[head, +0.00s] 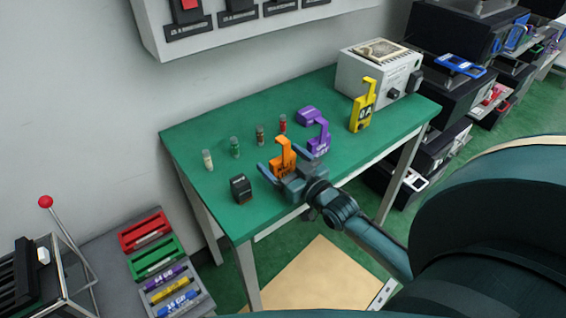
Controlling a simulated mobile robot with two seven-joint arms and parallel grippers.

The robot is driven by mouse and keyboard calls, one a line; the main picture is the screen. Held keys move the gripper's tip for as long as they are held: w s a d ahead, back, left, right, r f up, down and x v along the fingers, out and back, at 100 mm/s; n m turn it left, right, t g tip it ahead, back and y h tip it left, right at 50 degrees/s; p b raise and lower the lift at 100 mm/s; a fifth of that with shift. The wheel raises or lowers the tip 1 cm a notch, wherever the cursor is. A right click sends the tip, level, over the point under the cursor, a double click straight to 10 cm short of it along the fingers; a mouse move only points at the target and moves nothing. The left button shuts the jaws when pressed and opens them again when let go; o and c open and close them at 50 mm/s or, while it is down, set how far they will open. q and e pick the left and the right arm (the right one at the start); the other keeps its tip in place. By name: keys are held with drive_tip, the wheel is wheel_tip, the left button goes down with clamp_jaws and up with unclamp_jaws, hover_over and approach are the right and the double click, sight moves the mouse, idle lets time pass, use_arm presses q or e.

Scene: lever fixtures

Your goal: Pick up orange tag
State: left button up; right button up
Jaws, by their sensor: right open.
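The orange tag (284,155) stands on the green table (228,126) near its front edge, with a hooked top and dark lettering on its face. My right gripper (282,162) reaches in from the right over the front edge. It is open, with one finger to the left of the orange tag and the other to its right. The lower part of the tag is close to the gripper, and I cannot tell whether they touch. My left gripper is not in view.
A purple tag (319,137) stands just right of the orange one, and a yellow tag (362,106) is farther right. Several small vials, including a green one (235,147), stand behind. A black block (241,189) sits to the left. A grey box (378,72) stands at the back right.

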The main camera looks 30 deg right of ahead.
drive_tip(key=shift+c, duration=0.4)
drive_tip(key=c, duration=1)
